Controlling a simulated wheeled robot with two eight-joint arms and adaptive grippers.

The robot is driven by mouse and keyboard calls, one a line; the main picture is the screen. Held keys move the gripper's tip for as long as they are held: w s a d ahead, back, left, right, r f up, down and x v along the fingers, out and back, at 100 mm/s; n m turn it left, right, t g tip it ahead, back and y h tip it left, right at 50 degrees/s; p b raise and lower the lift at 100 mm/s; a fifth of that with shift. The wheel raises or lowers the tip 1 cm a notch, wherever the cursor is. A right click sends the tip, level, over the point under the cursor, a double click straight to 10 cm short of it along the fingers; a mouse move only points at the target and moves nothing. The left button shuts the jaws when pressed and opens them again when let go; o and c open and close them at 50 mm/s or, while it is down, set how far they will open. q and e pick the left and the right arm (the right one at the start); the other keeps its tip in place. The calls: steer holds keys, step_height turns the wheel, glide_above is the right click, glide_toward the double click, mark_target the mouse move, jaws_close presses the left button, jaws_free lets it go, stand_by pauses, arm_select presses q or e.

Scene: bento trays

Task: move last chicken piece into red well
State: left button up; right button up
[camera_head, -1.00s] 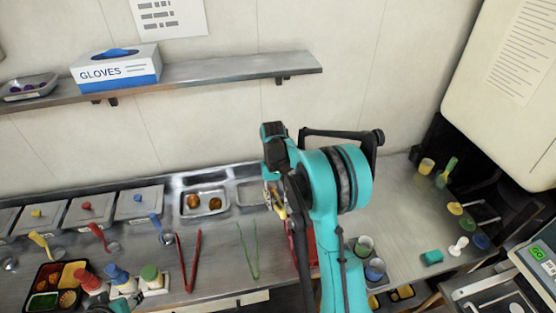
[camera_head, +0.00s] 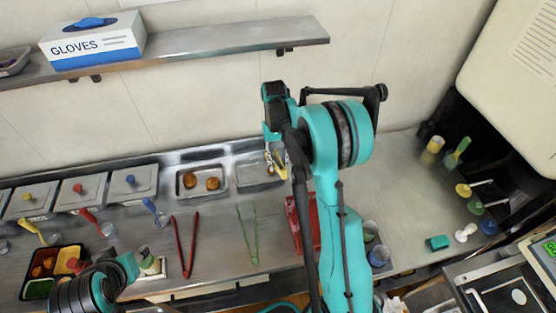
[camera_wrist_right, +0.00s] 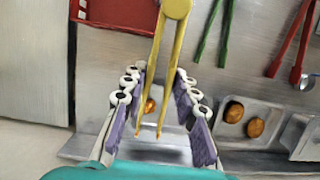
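My right gripper (camera_wrist_right: 156,100), with purple-padded fingers, is closed around yellow tongs (camera_wrist_right: 172,55), which also show in the head view (camera_head: 279,168). The tongs' tips point down over a steel tray (camera_wrist_right: 150,152). One orange-brown chicken piece (camera_wrist_right: 149,107) shows between the tong arms; I cannot tell whether they grip it. The black bento tray (camera_head: 78,250) is at lower left in the head view, with coloured wells. Its reddish well (camera_head: 46,258) seems to hold brown pieces. My left arm partly covers this tray; its gripper is not visible.
A neighbouring steel tray (camera_head: 202,169) holds two round brown pieces. Red tongs (camera_head: 186,245) and green tongs (camera_head: 248,235) lie on the counter. A red container (camera_head: 303,225) stands beside my right arm. Lidded containers (camera_head: 132,184) line the back left.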

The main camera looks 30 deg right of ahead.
step_height(320, 180, down, 3)
steer(key=shift+r+b, duration=0.15)
steer(key=shift+b, duration=0.55)
steer(key=shift+o, duration=0.8)
steer(key=shift+w+r, duration=0.1)
steer(key=shift+r, duration=0.2)
steer(key=shift+a+f+b, duration=0.1)
steer(key=shift+f+b, duration=1.15)
steer(key=shift+f, duration=0.6)
step_height(320, 180, down, 3)
steer(key=b, duration=0.2)
steer(key=shift+f+b, duration=0.2)
steer(key=shift+b, duration=0.2)
